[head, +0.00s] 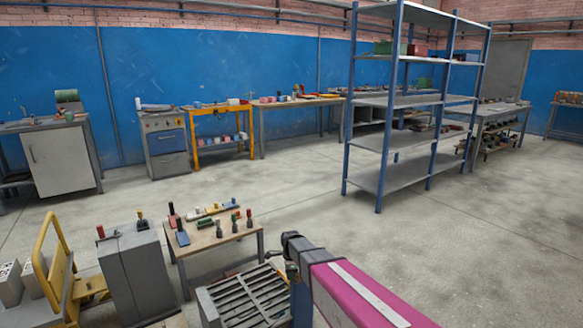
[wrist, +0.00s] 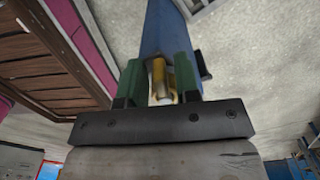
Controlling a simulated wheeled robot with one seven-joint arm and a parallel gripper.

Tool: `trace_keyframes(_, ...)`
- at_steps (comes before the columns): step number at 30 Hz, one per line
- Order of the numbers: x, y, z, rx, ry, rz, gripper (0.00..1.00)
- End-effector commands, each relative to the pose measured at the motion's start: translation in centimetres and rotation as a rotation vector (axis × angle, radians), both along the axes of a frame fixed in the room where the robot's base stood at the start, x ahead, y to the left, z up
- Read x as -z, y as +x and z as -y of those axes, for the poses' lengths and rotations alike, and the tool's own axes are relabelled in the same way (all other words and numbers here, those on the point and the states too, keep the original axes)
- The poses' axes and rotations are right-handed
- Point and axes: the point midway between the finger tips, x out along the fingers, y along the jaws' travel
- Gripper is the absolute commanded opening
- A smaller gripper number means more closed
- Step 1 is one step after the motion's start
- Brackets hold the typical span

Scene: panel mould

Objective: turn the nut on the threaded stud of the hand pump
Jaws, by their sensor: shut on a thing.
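My gripper (wrist: 158,78) shows in the wrist view with its two green fingers on either side of a small brass-coloured piece, the nut (wrist: 158,76). The jaws are shut on it. A paler metal part shows beside the nut between the fingers; I cannot tell whether it is the stud. A blue upright body (wrist: 168,35), which looks like part of the hand pump, lies just beyond the fingertips. In the head view a blue upright part (head: 301,304) stands at the bottom centre, beside my arm. My arm hides the nut and stud there.
A grey slatted top (head: 247,296) stands just left of the blue part. A low table (head: 205,240) with several handled tools and a grey cabinet (head: 135,270) stand further left. A yellow-framed cart (head: 62,285) is at far left. Open floor lies beyond, before the shelving rack (head: 388,178).

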Motion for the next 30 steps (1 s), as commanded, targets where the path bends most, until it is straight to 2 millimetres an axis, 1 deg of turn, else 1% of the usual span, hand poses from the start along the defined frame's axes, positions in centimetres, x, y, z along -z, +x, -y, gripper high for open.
trace_keyframes(4, 0.0, 0.2, 0.0, 0.048, 0.0, 0.001, 0.03)
trace_keyframes(5, 0.0, 0.3, 0.0, 0.075, 0.0, 0.001, 0.0)
trace_keyframes(9, 0.0, 0.8, 0.1, 0.214, 0.0, 0.001, 0.0)
trace_keyframes(12, 0.0, 1.0, 0.1, 0.28, 0.0, 0.002, 0.0)
trace_keyframes(24, 0.0, 1.4, 0.2, 0.331, -0.001, 0.006, 0.0)
trace_keyframes(30, 0.0, 2.2, 0.4, 0.517, 0.0, 0.009, 0.0)
